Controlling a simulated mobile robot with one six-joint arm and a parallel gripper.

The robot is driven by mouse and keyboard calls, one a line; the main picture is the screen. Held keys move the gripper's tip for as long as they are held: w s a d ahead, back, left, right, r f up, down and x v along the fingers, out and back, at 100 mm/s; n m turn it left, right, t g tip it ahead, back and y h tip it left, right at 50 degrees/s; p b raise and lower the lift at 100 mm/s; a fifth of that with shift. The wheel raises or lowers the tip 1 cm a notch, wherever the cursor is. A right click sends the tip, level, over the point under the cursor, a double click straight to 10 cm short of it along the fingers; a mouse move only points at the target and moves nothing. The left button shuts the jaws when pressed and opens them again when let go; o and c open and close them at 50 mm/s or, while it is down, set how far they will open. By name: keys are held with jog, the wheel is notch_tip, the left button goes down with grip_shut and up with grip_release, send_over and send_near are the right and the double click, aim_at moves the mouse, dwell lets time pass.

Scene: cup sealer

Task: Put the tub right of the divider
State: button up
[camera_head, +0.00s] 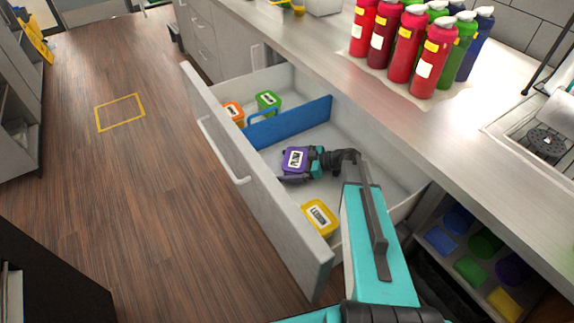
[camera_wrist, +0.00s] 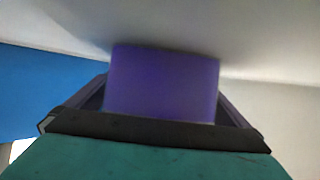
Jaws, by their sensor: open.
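A purple tub (camera_head: 295,158) with a white label sits in the open drawer, right of the blue divider (camera_head: 290,124). The purple tub also fills the middle of the wrist view (camera_wrist: 162,82). My gripper (camera_head: 300,166) is low in the drawer at the purple tub, its jaws open with the tub between them. Whether the fingers touch the tub cannot be told. The divider shows at the left of the wrist view (camera_wrist: 40,90). The tub's underside is hidden.
Left of the divider are an orange tub (camera_head: 233,112) and a green tub (camera_head: 267,100). A yellow tub (camera_head: 319,216) is at the near end of the drawer (camera_head: 262,190). Several bottles (camera_head: 432,62) stand on the counter (camera_head: 330,55) above.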

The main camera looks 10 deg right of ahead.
jog(key=shift+s+d+r, duration=0.1)
jog(key=shift+s+d, duration=0.05)
jog(key=shift+d, duration=0.15)
jog(key=b+v, duration=0.3)
jog(key=v, duration=0.8)
jog(key=shift+d+r, duration=0.1)
jog(key=shift+r, duration=0.15)
jog(key=shift+s, duration=0.3)
